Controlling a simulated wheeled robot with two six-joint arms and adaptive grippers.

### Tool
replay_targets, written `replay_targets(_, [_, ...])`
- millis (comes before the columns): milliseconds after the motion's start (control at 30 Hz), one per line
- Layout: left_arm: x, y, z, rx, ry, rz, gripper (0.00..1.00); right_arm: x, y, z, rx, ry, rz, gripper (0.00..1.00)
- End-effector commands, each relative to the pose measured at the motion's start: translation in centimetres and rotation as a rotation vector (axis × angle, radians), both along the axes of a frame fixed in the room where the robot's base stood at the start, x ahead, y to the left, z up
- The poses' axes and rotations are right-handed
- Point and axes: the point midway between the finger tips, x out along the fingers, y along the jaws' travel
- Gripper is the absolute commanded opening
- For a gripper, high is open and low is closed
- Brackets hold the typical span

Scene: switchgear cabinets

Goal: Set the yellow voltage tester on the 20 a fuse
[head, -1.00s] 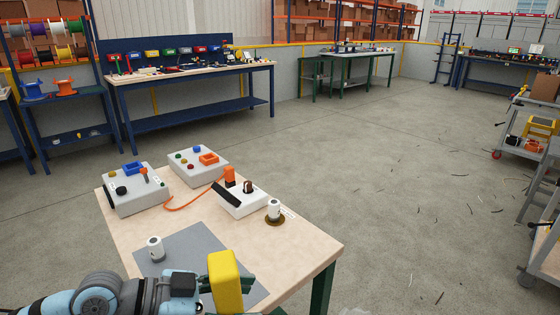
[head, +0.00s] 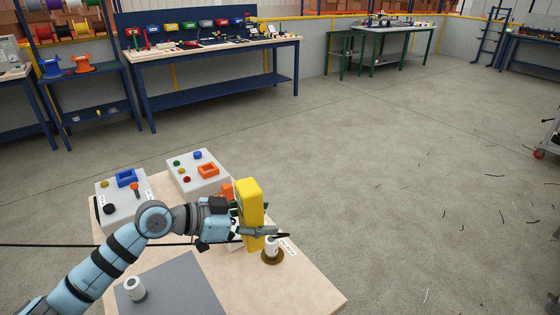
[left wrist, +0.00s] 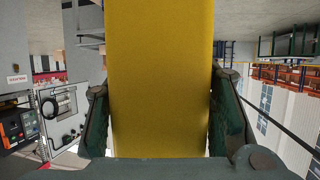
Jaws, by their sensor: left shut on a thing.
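The yellow voltage tester (head: 250,205) is held upright by my left gripper (head: 258,232), whose fingers are shut on its sides. It also fills the middle of the left wrist view (left wrist: 160,80), between the two fingers. A white cylindrical fuse (head: 270,250) stands on a round brown base, close to the tester's lower end and partly behind a finger. I cannot tell whether they touch. A second white fuse (head: 134,288) stands on the grey mat. The small label by the first fuse is too small to read. My right gripper is not in view.
The wooden table (head: 285,290) carries two grey boxes with coloured parts (head: 122,205) (head: 198,173) at its back. My left arm hides part of another box with an orange part (head: 227,190). The grey mat (head: 180,285) is mostly bare. The table's front right is clear.

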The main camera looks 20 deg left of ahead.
Motion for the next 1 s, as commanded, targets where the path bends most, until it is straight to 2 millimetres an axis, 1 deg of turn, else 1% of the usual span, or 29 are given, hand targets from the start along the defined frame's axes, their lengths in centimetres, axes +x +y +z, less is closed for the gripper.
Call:
replay_targets(33, [1.7, 0.2, 3.4, -0.012, -0.005, 0.022, 0.11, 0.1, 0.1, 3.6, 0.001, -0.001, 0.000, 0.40])
replay_targets(100, [3.7, 0.1, 4.5, -0.011, -0.003, 0.037, 0.11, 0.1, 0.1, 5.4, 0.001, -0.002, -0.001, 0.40])
replay_targets(133, [4.4, -0.1, 4.9, -0.011, -0.003, 0.039, 0.11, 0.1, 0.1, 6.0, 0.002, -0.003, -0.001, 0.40])
replay_targets(200, [5.7, -0.6, 5.5, -0.007, -0.003, 0.037, 0.11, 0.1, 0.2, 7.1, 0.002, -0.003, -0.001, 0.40])
replay_targets(267, [6.3, -1.1, 5.7, -0.005, -0.003, 0.032, 0.11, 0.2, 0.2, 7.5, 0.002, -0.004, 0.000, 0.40])
replay_targets(367, [6.7, -1.5, 5.4, 0.000, -0.002, 0.027, 0.11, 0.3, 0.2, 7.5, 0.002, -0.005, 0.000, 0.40])
replay_targets(667, [6.7, -1.5, 5.0, -0.001, -0.002, 0.025, 0.11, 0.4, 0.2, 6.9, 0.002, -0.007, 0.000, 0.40])
replay_targets(733, [6.7, -1.5, 4.6, -0.001, -0.002, 0.025, 0.11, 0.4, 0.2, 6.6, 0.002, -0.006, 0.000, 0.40])
replay_targets(867, [6.7, -1.5, 3.3, 0.000, -0.001, 0.025, 0.11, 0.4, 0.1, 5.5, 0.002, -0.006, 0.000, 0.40])
replay_targets(1000, [6.7, -1.5, 1.4, -0.001, 0.000, 0.024, 0.11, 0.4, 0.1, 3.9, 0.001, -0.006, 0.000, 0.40])
